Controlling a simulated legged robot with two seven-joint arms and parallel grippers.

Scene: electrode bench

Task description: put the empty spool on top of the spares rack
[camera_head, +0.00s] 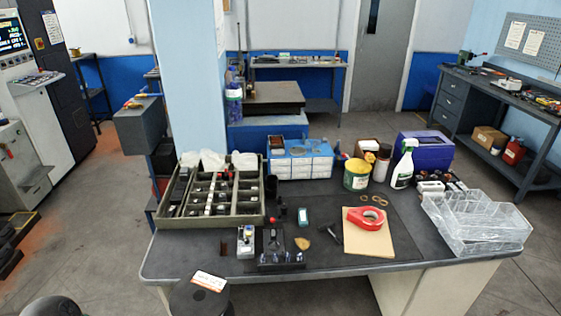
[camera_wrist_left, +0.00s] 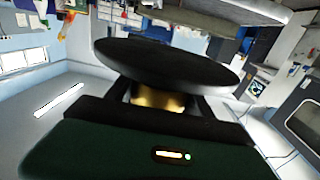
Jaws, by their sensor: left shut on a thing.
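The spool (camera_head: 187,297) shows at the bottom edge of the head view as a dark round flange with a white and orange label, in front of the table's near edge. In the left wrist view, its black flange (camera_wrist_left: 165,62) and a brass-coloured core (camera_wrist_left: 158,98) show close up. My left gripper (camera_wrist_left: 160,112) is shut on the spool; its fingers are not clear in the head view. The spares rack (camera_head: 301,168) appears to be the blue cabinet with white drawers at the table's back, with a few small items on top. My right gripper is out of view.
A compartment tray (camera_head: 168,214) stands left of the rack. A green tub (camera_head: 357,175), spray bottle (camera_head: 403,165) and purple bin (camera_head: 428,150) stand to its right.

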